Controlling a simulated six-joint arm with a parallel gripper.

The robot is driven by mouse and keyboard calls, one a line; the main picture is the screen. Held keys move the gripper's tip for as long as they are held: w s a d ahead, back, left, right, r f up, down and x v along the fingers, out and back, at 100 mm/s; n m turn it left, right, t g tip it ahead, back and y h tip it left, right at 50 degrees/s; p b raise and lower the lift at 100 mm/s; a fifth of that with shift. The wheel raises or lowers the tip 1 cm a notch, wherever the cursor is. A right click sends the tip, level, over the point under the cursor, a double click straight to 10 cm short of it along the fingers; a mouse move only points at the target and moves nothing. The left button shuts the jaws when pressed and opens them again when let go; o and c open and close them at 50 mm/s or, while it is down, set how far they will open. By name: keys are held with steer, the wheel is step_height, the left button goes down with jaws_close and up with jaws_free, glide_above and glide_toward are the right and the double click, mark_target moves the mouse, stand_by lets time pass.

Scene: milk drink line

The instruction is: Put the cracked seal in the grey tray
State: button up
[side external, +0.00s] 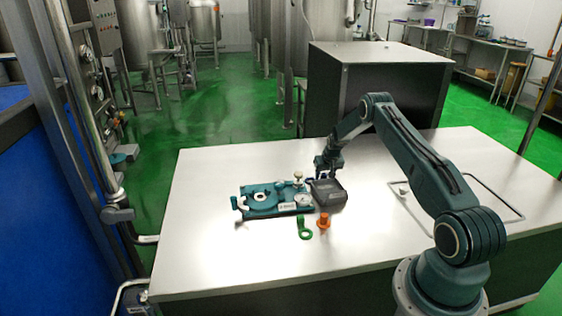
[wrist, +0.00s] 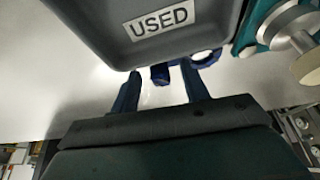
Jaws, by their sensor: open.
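The grey tray (side external: 329,194) sits on the steel table. In the wrist view the tray (wrist: 95,20) is large at the top and bears a "USED" label; its inside is mostly out of sight. My gripper (side external: 328,175) is low behind the tray, fingers pointing down. In the wrist view my gripper (wrist: 160,72) is open, with a small blue piece (wrist: 160,75) showing between its fingertips. A blue ring (wrist: 206,57) lies just right of it, beside the tray. I cannot tell whether either is the cracked seal, or whether the fingers touch them.
A teal fixture (side external: 245,203) with a round seat and small gauge stands left of the tray. A green ring with a tab (side external: 305,229) and an orange plug (side external: 323,222) are in front. The table's left and front are clear. A dark cabinet (side external: 375,85) stands behind.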

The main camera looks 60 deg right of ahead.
mark_target(325, 175)
stand_by(0.3)
jaws_close()
steer(key=shift+r, duration=0.15)
step_height(325, 175, up, 20)
stand_by(0.9)
stand_by(0.5)
